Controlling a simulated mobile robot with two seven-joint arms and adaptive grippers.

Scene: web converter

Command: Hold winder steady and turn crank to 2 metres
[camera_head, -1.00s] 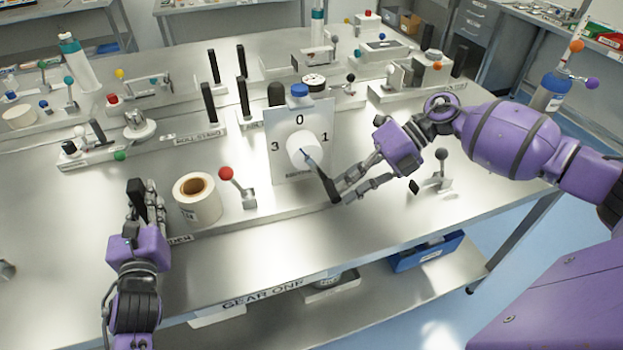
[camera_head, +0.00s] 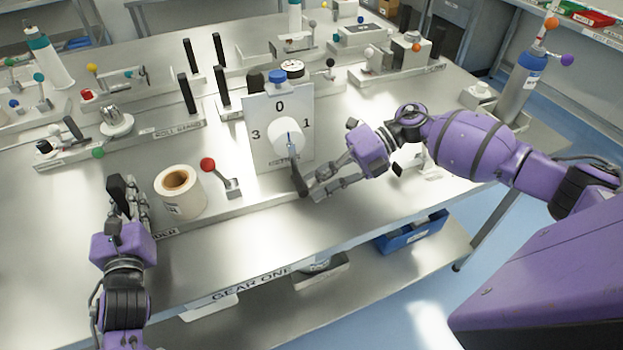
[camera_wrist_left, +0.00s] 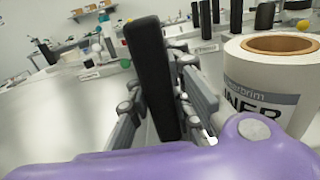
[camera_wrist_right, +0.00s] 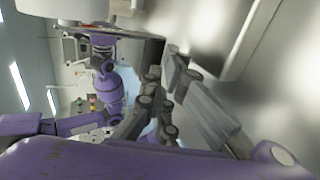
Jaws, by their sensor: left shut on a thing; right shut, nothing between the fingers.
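The winder's upright dial plate (camera_head: 262,153) shows 0 at the top, 1 at right and 3 at left; its bottom mark is hidden behind the crank. The crank's white hub (camera_head: 283,138) sits on the plate, and its dark arm (camera_head: 297,178) points almost straight down. My right gripper (camera_head: 314,190) is shut and empty, its fingers at the arm's lower end; contact cannot be told. My left gripper (camera_head: 128,203) is shut on the winder's black upright handle (camera_head: 117,192), which also shows between the fingers in the left wrist view (camera_wrist_left: 152,75).
A white label roll (camera_head: 180,192) stands right of the left gripper, with a red-knobbed lever (camera_head: 208,165) between it and the dial. Other benches' devices and black posts (camera_head: 188,92) stand behind. The bench front is clear. A blue bin (camera_head: 412,234) is on the lower shelf.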

